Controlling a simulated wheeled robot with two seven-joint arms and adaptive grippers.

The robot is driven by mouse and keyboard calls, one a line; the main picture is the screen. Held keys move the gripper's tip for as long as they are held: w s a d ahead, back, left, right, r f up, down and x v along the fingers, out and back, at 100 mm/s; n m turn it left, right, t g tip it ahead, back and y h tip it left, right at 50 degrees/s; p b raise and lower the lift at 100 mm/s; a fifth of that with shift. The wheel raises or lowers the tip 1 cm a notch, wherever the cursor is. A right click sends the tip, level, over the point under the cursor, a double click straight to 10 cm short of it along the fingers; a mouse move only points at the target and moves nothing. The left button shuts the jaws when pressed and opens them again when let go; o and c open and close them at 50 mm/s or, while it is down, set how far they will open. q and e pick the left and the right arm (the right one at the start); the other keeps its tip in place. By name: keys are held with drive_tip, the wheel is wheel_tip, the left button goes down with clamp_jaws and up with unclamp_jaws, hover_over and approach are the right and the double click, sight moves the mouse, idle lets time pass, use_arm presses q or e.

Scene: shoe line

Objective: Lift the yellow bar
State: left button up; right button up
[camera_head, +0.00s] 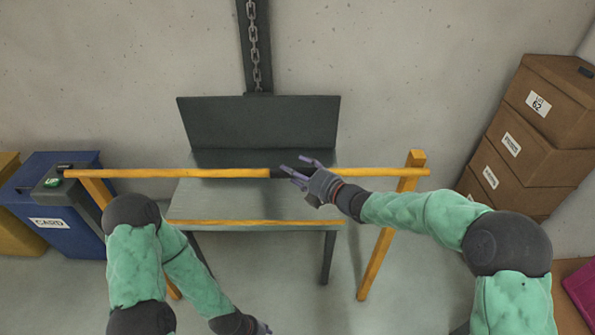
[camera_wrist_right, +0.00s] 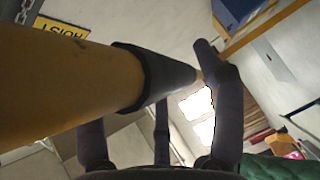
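The yellow bar (camera_head: 170,173) runs level across the head view, with a dark sleeve (camera_head: 280,173) near its middle. A yellow post stands under it near each end. My right gripper (camera_head: 294,167) is at the sleeve with its fingers spread. In the right wrist view the bar (camera_wrist_right: 55,90) and its dark sleeve (camera_wrist_right: 155,80) loom large in front of the spread fingers of this gripper (camera_wrist_right: 150,92); I cannot tell if they touch. My left gripper (camera_head: 262,328) is low at the bottom edge, away from the bar, its fingers mostly cut off.
A grey bench (camera_head: 225,207) with a dark back panel (camera_head: 258,122) stands behind the bar. A chain (camera_head: 256,60) hangs above it. Stacked brown boxes (camera_head: 540,115) stand at the right. A blue bin (camera_head: 60,235) is at the left, close to the bar's left end.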

clamp_jaws()
drive_tip(key=d+r+m+t+y, duration=0.2)
drive_tip(key=d+r+m, duration=0.15)
drive_tip(key=r, duration=0.75)
drive_tip(key=d+r+m+t+y, duration=0.15)
drive_tip(key=d+r, duration=0.35)
drive_tip(key=r, duration=0.6)
drive_tip(key=d+r+m+t+h+b, duration=0.2)
drive_tip(key=d+r+m+t, duration=0.2)
drive_tip(key=d, duration=0.6)
drive_tip(key=d+r+m+t+h+b, duration=0.2)
drive_tip(key=d+r+m+t, duration=0.3)
drive_tip(key=d+r+m, duration=0.3)
drive_tip(key=shift+d+h, duration=0.45)
drive_tip(key=shift+d, duration=0.45)
drive_tip(key=shift+o, duration=0.5)
unclamp_jaws()
drive_tip(key=shift+f, duration=0.15)
drive_tip(key=shift+f, duration=0.1)
